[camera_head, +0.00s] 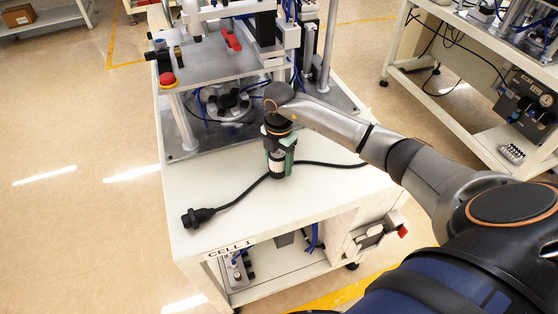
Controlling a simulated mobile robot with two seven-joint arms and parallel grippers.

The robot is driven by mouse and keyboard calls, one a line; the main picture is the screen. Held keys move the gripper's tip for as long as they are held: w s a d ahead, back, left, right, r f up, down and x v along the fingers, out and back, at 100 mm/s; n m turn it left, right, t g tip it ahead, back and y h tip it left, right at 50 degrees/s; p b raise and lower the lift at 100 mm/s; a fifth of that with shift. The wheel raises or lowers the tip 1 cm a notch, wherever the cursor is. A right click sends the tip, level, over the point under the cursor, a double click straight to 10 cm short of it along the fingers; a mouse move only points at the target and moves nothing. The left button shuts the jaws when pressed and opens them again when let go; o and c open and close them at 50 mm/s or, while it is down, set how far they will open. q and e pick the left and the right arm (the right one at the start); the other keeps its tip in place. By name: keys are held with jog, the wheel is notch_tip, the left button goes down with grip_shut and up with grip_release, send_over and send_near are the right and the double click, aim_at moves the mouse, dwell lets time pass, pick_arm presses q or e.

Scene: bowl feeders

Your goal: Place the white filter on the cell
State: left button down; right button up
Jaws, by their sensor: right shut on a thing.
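My right arm comes in from the right, and my right gripper (278,172) points down over the white top of the cell (236,190), labelled "CELL 1" on its front edge. The gripper is shut on the white filter (277,161), a small upright piece with a dark lower end, partly covered by the green-sided fingers. I cannot tell whether its lower end touches the cell top. My left gripper is out of view.
A black cable with a black plug (198,216) lies across the cell top and passes by my right gripper. A metal machine frame with a red button (167,79) stands at the back of the cell. The front left top is mostly clear. Another workstation (462,88) stands at the right.

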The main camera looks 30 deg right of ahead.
jog(key=shift+f, duration=0.1)
jog(key=o, duration=1.4)
jog(key=shift+c, duration=0.2)
notch_tip(320, 180, up, 12)
jog(key=shift+r, duration=0.15)
